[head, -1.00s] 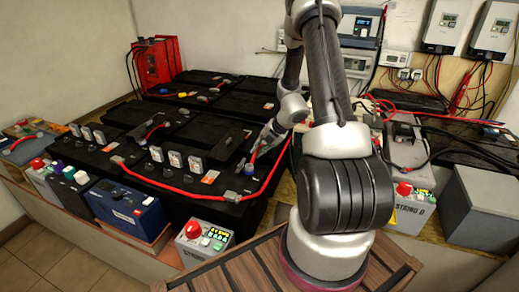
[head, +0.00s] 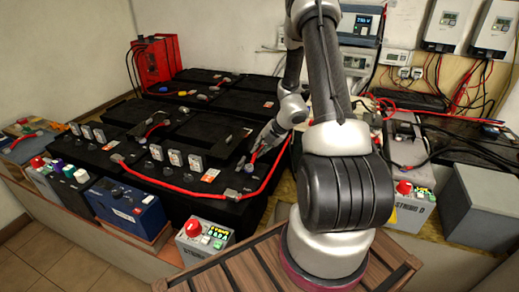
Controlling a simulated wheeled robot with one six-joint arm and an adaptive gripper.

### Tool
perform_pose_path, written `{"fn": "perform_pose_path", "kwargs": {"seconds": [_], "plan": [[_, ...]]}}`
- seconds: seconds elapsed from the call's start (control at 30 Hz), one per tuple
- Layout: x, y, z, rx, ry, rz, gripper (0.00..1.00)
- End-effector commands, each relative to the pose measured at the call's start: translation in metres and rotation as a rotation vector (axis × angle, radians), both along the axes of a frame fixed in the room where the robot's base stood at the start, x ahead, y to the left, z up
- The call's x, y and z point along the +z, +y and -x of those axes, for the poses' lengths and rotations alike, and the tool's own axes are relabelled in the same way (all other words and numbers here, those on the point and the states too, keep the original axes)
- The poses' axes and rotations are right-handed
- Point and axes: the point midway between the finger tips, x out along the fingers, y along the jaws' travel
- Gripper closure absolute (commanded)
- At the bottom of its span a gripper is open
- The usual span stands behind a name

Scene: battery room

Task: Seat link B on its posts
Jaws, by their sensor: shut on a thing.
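My gripper (head: 257,154) points down and to the left over the right end of the front row of black batteries (head: 185,203). It is shut on a small part with red on it, which looks like a link; the fingers hide most of it. I cannot read a letter B on it, nor tell whether it touches the posts below. A short red link (head: 155,130) lies on the battery tops farther left. A long red cable (head: 180,189) runs along the front battery tops and rises on the right beside my gripper.
White-capped blocks (head: 175,157) stand on the front batteries. A control box with a red button (head: 204,240) and a blue unit (head: 127,207) stand in front. A red box (head: 158,61) stands at the back left. Cables crowd the right bench.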

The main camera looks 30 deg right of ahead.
Motion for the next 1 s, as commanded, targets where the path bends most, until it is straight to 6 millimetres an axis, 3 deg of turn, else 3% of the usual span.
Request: {"fn": "perform_pose_path", "kwargs": {"seconds": [0.37,0.4,0.53,0.73,0.87,1.0], "plan": [[-0.0011,-0.0001,-0.0001,0.0,0.0,0.0,1.0],[-0.0011,-0.0001,-0.0001,0.0,0.0,0.0,0.83],[-0.0011,0.0,0.0,0.0,0.0,0.0,0.62],[-0.0011,-0.0001,0.0001,0.0,0.0,0.0,0.62],[-0.0013,0.0,0.0003,0.0,0.0,0.0,0.44],[-0.0013,0.0,0.0002,0.0,0.0,0.0,0.44]]}}
